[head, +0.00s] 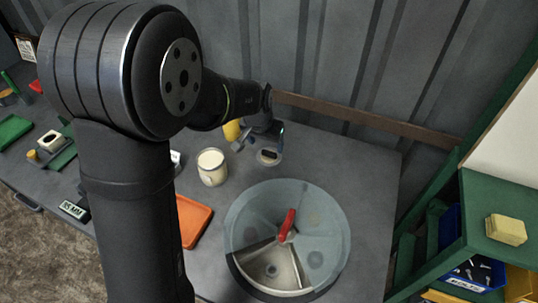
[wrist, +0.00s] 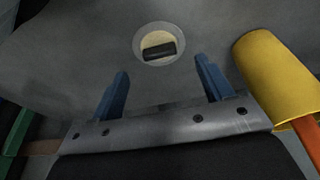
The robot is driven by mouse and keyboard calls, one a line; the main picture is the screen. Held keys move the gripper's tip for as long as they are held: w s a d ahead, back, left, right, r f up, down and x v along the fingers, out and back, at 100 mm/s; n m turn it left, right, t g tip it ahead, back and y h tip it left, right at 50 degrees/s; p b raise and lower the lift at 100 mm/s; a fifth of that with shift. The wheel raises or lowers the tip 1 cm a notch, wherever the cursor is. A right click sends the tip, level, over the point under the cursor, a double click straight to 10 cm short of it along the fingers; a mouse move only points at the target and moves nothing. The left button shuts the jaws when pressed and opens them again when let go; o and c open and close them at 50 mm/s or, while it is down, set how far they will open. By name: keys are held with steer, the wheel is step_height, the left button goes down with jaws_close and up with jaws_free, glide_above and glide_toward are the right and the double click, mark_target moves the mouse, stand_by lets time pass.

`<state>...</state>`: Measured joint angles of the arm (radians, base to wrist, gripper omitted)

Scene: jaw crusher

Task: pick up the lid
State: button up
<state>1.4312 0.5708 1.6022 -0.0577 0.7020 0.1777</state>
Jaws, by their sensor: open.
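The lid (head: 264,160) is a small round disc with a pale clear rim and a dark bar-shaped handle, lying flat on the grey table near the back. It also shows in the wrist view (wrist: 140,42), at top centre, ahead of the fingers. My gripper (head: 261,140) is open and empty, close to the lid on its far side in the head view. In the wrist view my gripper (wrist: 162,70) has its two blue fingers spread apart, with the lid roughly centred between their lines. I cannot tell the exact height above the lid.
An open glass jar (head: 212,170) with cream contents stands left of the lid. A yellow cylinder (head: 231,130) is close beside my gripper, also in the wrist view (wrist: 272,75). A large round sectored container (head: 245,215) with a red handle and an orange tray (head: 192,220) are nearer.

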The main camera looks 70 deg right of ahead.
mark_target(269, 152)
steer(key=shift+d+x, duration=0.1)
steer(key=shift+x, duration=1.4)
steer(key=shift+d+x, duration=0.15)
steer(key=shift+x, duration=1.35)
steer(key=shift+s+r, duration=0.1)
steer(key=shift+r, duration=0.05)
steer(key=shift+a, duration=0.1)
steer(key=c, duration=1)
